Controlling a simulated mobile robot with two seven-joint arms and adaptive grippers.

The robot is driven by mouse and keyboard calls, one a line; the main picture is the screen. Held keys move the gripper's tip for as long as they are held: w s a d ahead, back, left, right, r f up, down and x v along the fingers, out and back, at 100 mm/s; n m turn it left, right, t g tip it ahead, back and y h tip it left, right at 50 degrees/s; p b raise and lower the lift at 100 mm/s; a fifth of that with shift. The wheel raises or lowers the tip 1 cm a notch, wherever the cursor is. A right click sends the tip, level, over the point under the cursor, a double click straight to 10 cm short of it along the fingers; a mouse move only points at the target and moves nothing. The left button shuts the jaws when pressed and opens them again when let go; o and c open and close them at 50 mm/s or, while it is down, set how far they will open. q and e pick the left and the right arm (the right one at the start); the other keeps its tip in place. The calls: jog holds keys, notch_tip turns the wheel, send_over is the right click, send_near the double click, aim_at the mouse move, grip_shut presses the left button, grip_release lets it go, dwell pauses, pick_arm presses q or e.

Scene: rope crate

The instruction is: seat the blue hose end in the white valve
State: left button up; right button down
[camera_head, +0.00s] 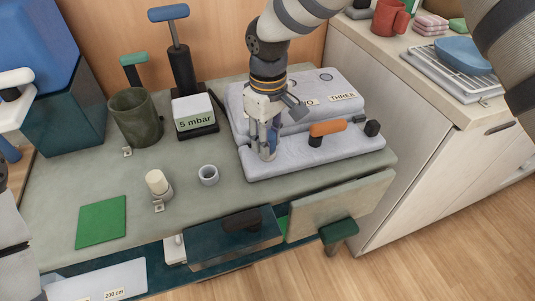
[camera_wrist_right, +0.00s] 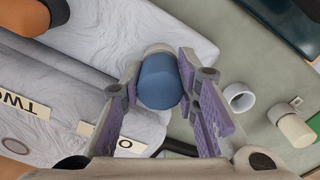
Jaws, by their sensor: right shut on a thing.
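My right gripper (camera_head: 266,138) points down at the left part of the pale marbled block (camera_head: 300,158). It is shut on a blue cylinder, the blue hose end (camera_wrist_right: 158,84), which sits between the two purple-padded fingers in the right wrist view. A pale round fitting (camera_wrist_right: 157,49), which looks like the white valve, shows just past the blue end. The blue end overlaps it in this view; I cannot tell how deep it sits. In the head view the fingers mostly hide the blue end. My left gripper is not in view.
An orange-topped handle (camera_head: 327,129) and a dark knob (camera_head: 372,128) stand on the block right of my gripper. A white ring (camera_head: 208,175) and a cream cylinder (camera_head: 157,182) stand to the left. A drawer (camera_head: 235,238) is open in front.

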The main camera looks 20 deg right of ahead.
jog(key=c, duration=1.2)
grip_release()
jog(key=shift+o, duration=0.2)
notch_tip(320, 180, up, 12)
jog(key=shift+f, duration=0.1)
